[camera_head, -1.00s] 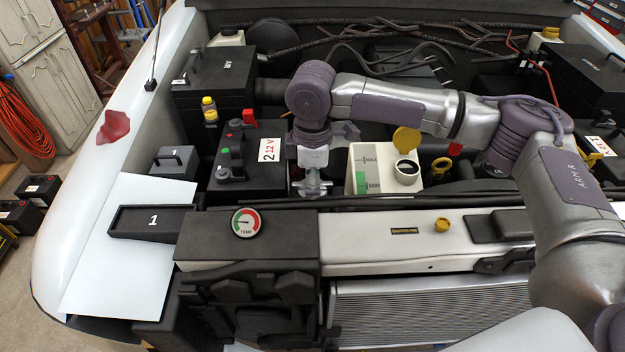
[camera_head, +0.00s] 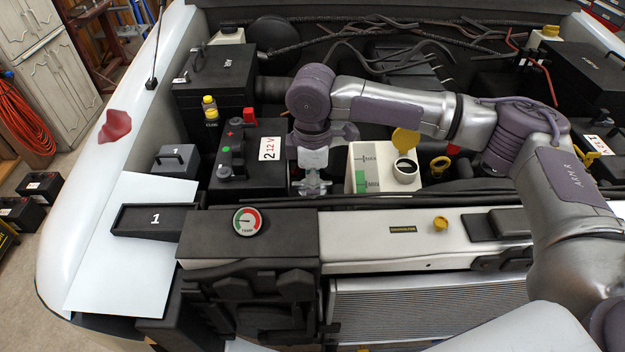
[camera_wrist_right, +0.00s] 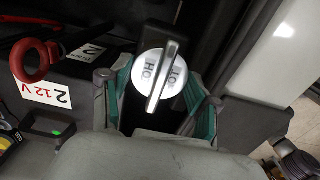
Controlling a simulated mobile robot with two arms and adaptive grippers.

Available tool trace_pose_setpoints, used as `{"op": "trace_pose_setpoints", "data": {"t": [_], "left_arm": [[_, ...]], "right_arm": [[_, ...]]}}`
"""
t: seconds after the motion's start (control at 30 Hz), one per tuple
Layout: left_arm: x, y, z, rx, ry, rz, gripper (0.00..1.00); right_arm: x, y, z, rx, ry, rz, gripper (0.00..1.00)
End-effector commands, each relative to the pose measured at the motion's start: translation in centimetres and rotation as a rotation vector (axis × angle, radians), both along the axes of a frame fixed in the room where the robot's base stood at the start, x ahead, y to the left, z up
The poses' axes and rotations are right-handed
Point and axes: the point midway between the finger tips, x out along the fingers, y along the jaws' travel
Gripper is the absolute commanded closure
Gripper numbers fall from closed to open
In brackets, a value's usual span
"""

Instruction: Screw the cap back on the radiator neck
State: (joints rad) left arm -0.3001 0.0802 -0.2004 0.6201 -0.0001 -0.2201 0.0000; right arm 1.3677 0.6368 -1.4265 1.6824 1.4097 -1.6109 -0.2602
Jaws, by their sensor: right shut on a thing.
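The silver round cap (camera_wrist_right: 160,77) has a raised bar across its top and dark lettering. In the right wrist view it sits between the two teal-padded fingers of my right gripper (camera_wrist_right: 158,95), which is shut on it. In the head view my right gripper (camera_head: 312,180) points down just behind the front panel, between the battery marked 2 and the white reservoir. I cannot make out the radiator neck under it, so I cannot tell whether the cap touches the neck. My left gripper is not in view.
The battery marked 2 (camera_head: 250,165) stands close left of the gripper. A white reservoir (camera_head: 360,170) with an open yellow lid (camera_head: 407,141) is close right. A temperature gauge (camera_head: 247,221) and a black tray marked 1 (camera_head: 152,221) are at the front left.

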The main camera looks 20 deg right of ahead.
Motion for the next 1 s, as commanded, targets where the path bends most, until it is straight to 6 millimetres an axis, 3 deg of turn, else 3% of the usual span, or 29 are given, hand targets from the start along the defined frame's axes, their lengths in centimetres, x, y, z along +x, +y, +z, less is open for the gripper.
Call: {"op": "trace_pose_setpoints", "data": {"t": [0.07,0.1,0.27,0.67,0.77,1.0], "left_arm": [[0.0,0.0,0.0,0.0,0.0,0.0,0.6],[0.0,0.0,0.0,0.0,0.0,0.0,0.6],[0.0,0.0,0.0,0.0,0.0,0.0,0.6],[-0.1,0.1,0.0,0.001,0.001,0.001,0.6],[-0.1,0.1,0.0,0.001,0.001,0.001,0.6],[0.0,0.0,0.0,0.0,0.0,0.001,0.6]], "right_arm": [[0.0,0.0,0.0,0.0,0.0,0.0,0.71],[0.0,0.0,0.0,0.0,0.0,0.0,0.36],[0.0,0.0,0.0,0.0,0.0,0.0,0.1],[0.0,0.0,0.5,0.002,-0.002,0.0,0.1],[0.1,0.0,1.8,0.001,-0.002,0.0,0.1],[0.1,0.1,6.9,0.002,-0.005,-0.001,0.1]]}}
